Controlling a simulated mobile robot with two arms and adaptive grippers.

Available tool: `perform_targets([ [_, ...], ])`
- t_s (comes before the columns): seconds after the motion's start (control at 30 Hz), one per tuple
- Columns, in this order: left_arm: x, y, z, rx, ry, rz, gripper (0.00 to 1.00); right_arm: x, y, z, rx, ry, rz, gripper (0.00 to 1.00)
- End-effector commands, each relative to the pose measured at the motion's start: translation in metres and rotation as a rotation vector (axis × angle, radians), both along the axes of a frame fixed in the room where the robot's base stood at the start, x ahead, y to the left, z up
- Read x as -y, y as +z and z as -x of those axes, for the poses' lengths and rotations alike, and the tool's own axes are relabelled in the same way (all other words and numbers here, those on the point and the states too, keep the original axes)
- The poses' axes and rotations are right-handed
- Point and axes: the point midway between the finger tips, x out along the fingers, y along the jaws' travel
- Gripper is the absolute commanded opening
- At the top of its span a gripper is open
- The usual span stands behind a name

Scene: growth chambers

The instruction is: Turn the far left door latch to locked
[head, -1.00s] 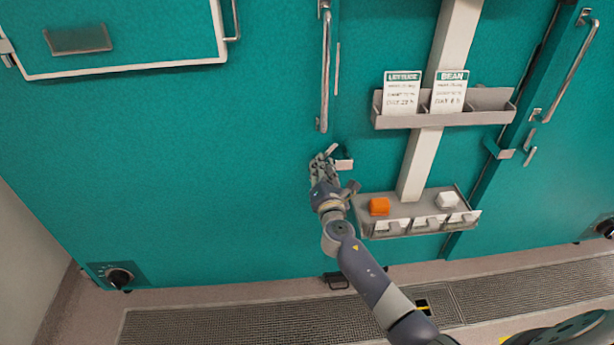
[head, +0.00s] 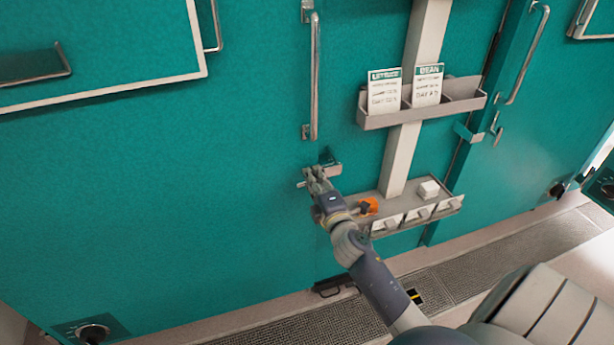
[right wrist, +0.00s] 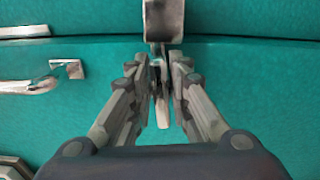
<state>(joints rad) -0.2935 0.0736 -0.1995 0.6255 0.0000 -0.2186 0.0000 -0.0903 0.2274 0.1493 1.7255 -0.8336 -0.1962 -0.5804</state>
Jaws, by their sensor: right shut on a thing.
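The left door (head: 180,190) is a large teal panel with a tall metal handle (head: 315,80). Its small metal latch (head: 334,169) sits just below that handle, at the door's right edge. My right gripper (head: 316,176) is at the latch, shut on its lever, and hides part of it. A short lever end shows left of the fingers. In the right wrist view the two fingers close from both sides on the thin latch lever (right wrist: 162,108), below a metal block (right wrist: 163,20). My left gripper is not in view.
A shelf (head: 378,119) with lettuce and bean cards is on the post right of the latch. A lower tray (head: 391,187) with an orange block (head: 368,206) and a white block (head: 428,189) lies close beside my right arm. Another latch (head: 467,132) is farther right.

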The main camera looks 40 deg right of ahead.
Motion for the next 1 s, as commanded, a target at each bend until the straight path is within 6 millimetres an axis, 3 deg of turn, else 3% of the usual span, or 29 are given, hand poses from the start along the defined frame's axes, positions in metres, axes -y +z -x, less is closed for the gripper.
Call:
perform_targets([
  [0.27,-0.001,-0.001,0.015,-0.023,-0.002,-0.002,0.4,-0.001,0.0,0.003,0.023,0.003,-0.074,0.0],
  [0.73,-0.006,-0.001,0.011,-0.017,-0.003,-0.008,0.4,-0.001,-0.001,0.004,0.027,0.004,-0.086,0.0],
  [0.77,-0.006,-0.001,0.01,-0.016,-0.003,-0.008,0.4,-0.001,-0.001,0.004,0.026,0.003,-0.086,0.2],
  [0.83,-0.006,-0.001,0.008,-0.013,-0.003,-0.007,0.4,-0.001,-0.001,0.004,0.026,0.003,-0.086,0.33],
  [1.0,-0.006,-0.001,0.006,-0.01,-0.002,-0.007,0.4,0.0,-0.001,0.004,0.026,0.002,-0.085,0.33],
])
